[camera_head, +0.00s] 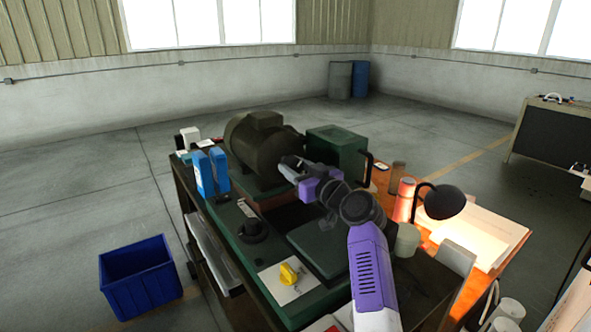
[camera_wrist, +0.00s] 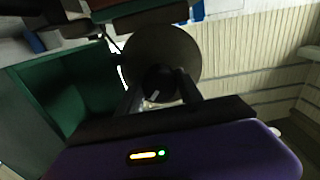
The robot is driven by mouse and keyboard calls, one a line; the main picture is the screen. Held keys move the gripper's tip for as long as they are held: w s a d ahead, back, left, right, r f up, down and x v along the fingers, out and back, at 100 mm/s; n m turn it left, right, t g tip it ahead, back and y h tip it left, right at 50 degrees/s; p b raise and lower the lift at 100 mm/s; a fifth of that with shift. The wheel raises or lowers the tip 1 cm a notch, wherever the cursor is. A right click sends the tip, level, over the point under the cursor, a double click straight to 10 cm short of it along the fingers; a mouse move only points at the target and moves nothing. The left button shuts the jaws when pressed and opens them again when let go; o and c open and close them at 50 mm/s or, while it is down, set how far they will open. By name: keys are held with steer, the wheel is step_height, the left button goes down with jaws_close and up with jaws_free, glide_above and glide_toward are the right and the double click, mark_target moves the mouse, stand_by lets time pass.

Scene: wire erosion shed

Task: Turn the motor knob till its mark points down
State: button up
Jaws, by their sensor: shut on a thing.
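The motor (camera_head: 253,146) is a dark olive machine with a round body on the green bench. In the wrist view its round end face (camera_wrist: 182,50) fills the upper middle. A small black knob (camera_wrist: 158,78) with a pale mark sits in front of that face. The mark points down and slightly left in the wrist picture; its true direction in the room is hard to tell. My gripper (camera_head: 287,167) reaches the motor's near end, and its fingers (camera_wrist: 160,90) are shut on the knob from both sides. The knob is hidden in the head view.
A green box (camera_head: 336,150) stands right of the motor. Blue upright objects (camera_head: 203,173) stand left of it. A yellow knob (camera_head: 289,273) on a white plate and a black knob (camera_head: 252,229) are nearer. A desk lamp (camera_head: 444,201) stands right of my arm. A blue crate (camera_head: 140,279) is on the floor.

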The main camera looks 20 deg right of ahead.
steer(key=m, duration=0.4)
steer(key=shift+m, duration=0.3)
steer(key=m, duration=0.3)
steer(key=shift+m, duration=0.3)
steer(key=m+p, duration=0.2)
steer(key=m, duration=0.2)
steer(key=shift+r, duration=0.1)
steer(key=m+p, duration=0.1)
steer(key=m, duration=0.3)
steer(key=shift+p, duration=0.35)
steer(key=m+p, duration=0.3)
steer(key=m, duration=0.2)
steer(key=shift+r+y, duration=0.1)
steer(key=shift+y, duration=0.2)
steer(key=m+p, duration=0.2)
steer(key=m, duration=0.3)
steer(key=shift+f+m, duration=0.2)
steer(key=shift+m, duration=0.1)
steer(key=o, duration=1.4)
